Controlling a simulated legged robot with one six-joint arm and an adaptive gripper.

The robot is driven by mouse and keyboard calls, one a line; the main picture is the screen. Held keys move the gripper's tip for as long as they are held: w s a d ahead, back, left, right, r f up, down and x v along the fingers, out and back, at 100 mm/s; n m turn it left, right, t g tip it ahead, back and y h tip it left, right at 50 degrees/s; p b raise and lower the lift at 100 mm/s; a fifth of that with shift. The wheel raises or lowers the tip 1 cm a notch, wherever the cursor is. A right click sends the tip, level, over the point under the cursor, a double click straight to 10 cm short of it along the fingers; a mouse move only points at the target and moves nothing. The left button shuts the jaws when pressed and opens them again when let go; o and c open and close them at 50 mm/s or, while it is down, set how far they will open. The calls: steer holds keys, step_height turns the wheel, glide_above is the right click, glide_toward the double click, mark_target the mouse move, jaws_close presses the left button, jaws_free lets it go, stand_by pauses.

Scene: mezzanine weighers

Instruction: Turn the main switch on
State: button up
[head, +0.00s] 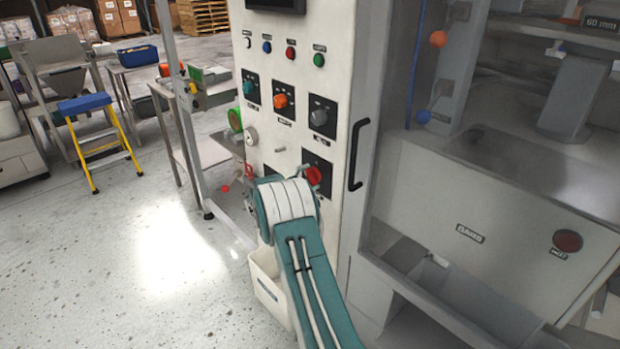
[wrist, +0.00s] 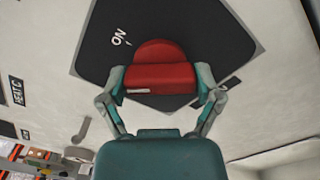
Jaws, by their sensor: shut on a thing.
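The main switch is a red rotary knob (wrist: 160,54) on a black square plate (wrist: 190,25), on the front of the pale cabinet. Its red grip bar lies across the wrist view, with a small pale mark near its left end. A white "ON" label is on the plate, up and left of the knob. My gripper (wrist: 160,79) is shut on the grip bar, one finger at each end. In the head view the red knob (head: 314,175) shows just beyond my arm, which hides most of my gripper and the lower part of the plate.
Above the knob, the cabinet (head: 335,60) carries a teal knob (head: 249,87), an orange knob (head: 281,101), a grey knob (head: 319,117) and a row of small buttons. A black handle (head: 355,155) stands out to the right. A white bin (head: 266,284) is below my arm. Open floor lies left.

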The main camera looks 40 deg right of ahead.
steer(key=m, duration=0.5)
steer(key=shift+f, duration=0.1)
steer(key=shift+s+m, duration=0.1)
steer(key=shift+m, duration=1.2)
steer(key=shift+f, duration=0.2)
steer(key=o, duration=0.9)
steer(key=shift+r, duration=0.1)
steer(key=shift+a, duration=0.25)
steer(key=a, duration=0.7)
steer(key=s+a, duration=0.1)
steer(key=a, duration=0.3)
steer(key=shift+a, duration=0.25)
